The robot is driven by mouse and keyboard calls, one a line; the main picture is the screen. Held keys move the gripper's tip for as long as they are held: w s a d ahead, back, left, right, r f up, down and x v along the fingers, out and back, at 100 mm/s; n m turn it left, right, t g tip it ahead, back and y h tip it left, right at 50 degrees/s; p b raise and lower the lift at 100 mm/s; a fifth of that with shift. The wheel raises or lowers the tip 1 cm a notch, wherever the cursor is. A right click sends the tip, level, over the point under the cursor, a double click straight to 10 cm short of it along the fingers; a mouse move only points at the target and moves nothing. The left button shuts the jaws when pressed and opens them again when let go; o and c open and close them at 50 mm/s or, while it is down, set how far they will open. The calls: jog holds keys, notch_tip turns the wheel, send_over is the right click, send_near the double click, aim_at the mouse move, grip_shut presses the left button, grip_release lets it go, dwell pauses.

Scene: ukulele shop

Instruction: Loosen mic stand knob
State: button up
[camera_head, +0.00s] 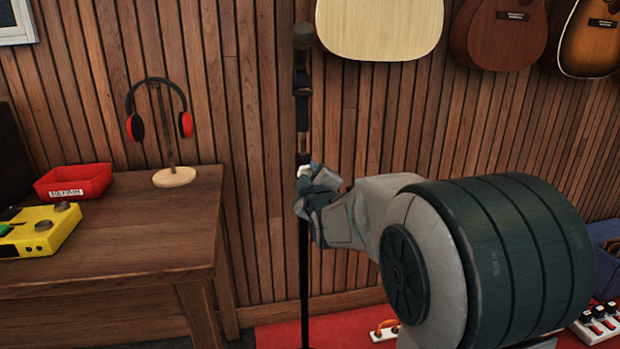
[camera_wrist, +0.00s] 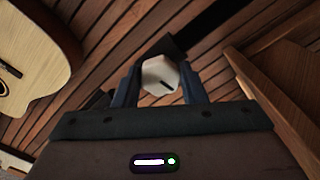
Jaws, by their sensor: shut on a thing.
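The mic stand (camera_head: 304,265) is a thin black upright pole in the head view, with a dark microphone (camera_head: 302,38) at its top. Its knob (camera_wrist: 159,77) is a pale, faceted piece with a dark slot, seen in the wrist view between the two fingers. A bit of the pale knob also shows in the head view (camera_head: 304,171). My gripper (camera_wrist: 160,84) is shut on the knob, one finger on each side. In the head view my gripper (camera_head: 309,182) is at the pole about mid-height, and my arm comes in from the right.
A wooden table (camera_head: 120,255) stands to the left with a headphone stand (camera_head: 174,177), a red tray (camera_head: 75,182) and a yellow box (camera_head: 38,230). Ukuleles or guitars (camera_head: 380,28) hang on the slatted wall behind. A red mat (camera_head: 350,330) lies on the floor, with a power strip (camera_head: 600,322) at right.

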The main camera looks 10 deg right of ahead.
jog(key=o, duration=1)
jog(key=s+p, duration=0.1)
jog(key=s, duration=1.2)
jog(key=shift+s+p, duration=0.3)
jog(key=shift+s, duration=0.1)
jog(key=s+r+m+g+p, duration=0.3)
jog(key=s+r+g+p, duration=0.1)
jog(key=p, duration=0.5)
jog(key=s+r+m+g+p, duration=0.4)
jog(key=s+g+p, duration=0.2)
jog(key=s+p, duration=0.3)
jog(key=s+r+m+g+p, duration=0.3)
jog(key=s+r+g+p, duration=0.1)
jog(key=s+p, duration=0.3)
jog(key=shift+s+r+m+g+p, duration=0.25)
jog(key=shift+r+m+g+p, duration=0.25)
jog(key=shift+p, duration=0.4)
